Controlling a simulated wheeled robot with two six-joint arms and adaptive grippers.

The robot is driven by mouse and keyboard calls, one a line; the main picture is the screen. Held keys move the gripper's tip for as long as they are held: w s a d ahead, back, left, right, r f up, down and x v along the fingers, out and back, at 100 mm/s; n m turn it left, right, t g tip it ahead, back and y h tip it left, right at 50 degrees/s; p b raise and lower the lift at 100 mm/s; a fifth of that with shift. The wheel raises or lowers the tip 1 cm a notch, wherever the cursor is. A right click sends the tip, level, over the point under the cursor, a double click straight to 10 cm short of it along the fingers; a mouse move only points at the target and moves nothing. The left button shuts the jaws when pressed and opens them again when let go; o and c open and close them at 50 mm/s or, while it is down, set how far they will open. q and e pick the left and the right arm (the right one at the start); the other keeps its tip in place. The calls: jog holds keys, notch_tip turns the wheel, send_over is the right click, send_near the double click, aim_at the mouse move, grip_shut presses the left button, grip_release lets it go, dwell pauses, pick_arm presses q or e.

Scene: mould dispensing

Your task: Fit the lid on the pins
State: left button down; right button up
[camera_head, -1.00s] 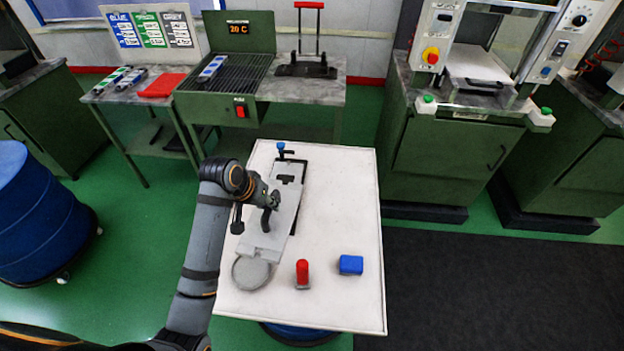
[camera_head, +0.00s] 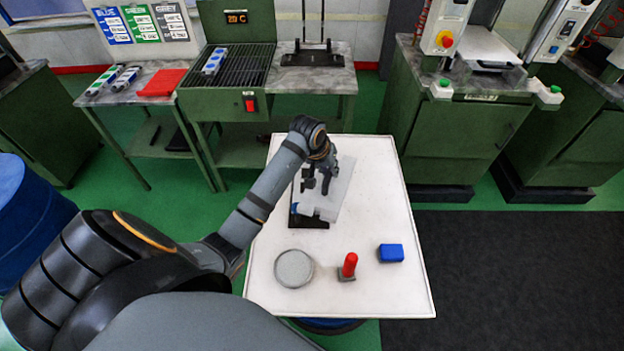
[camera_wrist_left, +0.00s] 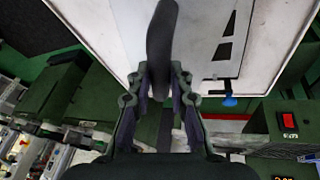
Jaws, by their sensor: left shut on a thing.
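The lid (camera_head: 340,185) is a flat light grey plate. My left gripper (camera_head: 318,182) is shut on its dark handle, which also shows between the fingers in the left wrist view (camera_wrist_left: 160,50). The lid lies over or just above a dark base plate (camera_head: 310,221), whose near edge shows below it. Whether lid and base touch, I cannot tell. The pins are hidden. A blue part shows at the base's near left (camera_head: 294,208). In the left wrist view a blue knob (camera_wrist_left: 230,100) stands by a slotted light plate. My right gripper is not in view.
On the white table (camera_head: 385,165) are a round grey dish (camera_head: 294,268), a red-handled tool (camera_head: 350,264) and a blue block (camera_head: 391,253). The table's right side is clear. A green grill bench (camera_head: 235,75) and a press (camera_head: 480,60) stand behind.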

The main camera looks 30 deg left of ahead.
pick_arm(q)
jog(key=w+a+r+n+y, duration=0.1)
jog(key=w+a+n, duration=0.25)
jog(key=a, duration=0.55)
jog(key=f, duration=0.3)
jog(key=f+p, duration=0.1)
jog(key=f, duration=0.2)
jog(key=w+a+f+p, duration=0.1)
jog(key=f, duration=0.2)
jog(key=shift+f, duration=0.3)
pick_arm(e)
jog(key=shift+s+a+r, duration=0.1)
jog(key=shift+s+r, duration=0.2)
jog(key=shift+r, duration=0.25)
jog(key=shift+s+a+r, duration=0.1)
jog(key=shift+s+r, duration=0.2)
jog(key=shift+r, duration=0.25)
pick_arm(q)
jog(key=c, duration=1.6)
grip_release()
jog(key=shift+s+f, duration=0.15)
jog(key=o, duration=0.4)
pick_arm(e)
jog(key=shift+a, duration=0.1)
